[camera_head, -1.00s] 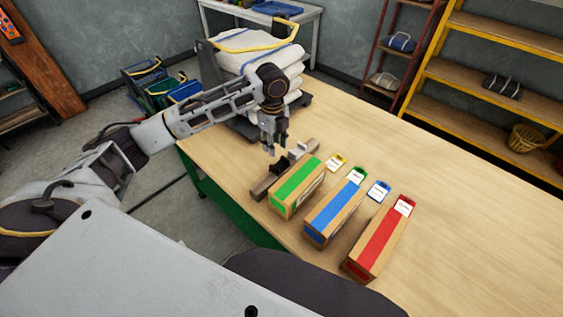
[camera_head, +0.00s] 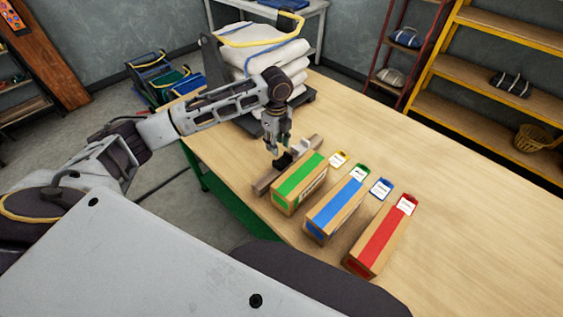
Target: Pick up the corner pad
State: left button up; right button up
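A small black piece, which looks like the corner pad (camera_head: 283,161), sits at the grey-brown bar (camera_head: 264,186) left of the green-striped box. A pale piece (camera_head: 301,147) stands at the bar's far end. My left gripper (camera_head: 280,150) points down right over the black piece. Its fingers look apart, with the tips close to the top of the piece; whether they touch it I cannot tell. My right gripper is not in view.
Cardboard boxes with green (camera_head: 300,181), blue (camera_head: 336,208) and red (camera_head: 383,235) stripes stand right of the bar, with small coloured tags near their far ends. Stacked white sacks (camera_head: 265,55) stand behind my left arm. The table's right side is clear.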

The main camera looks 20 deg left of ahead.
pick_arm(q)
send_over(276, 162)
jog(key=shift+d+f, duration=0.2)
jog(key=shift+f, duration=1.15)
jog(key=shift+d+f, duration=0.2)
jog(key=shift+f, duration=1.1)
jog(key=shift+f, duration=0.1)
jog(key=shift+a+f+p, duration=0.2)
jog(key=shift+f+p, duration=0.15)
jog(key=shift+f, duration=0.9)
jog(key=shift+a+f+p, duration=0.15)
jog(key=shift+f+p, duration=0.15)
jog(key=shift+f, duration=0.95)
jog(key=shift+c, duration=0.4)
grip_shut()
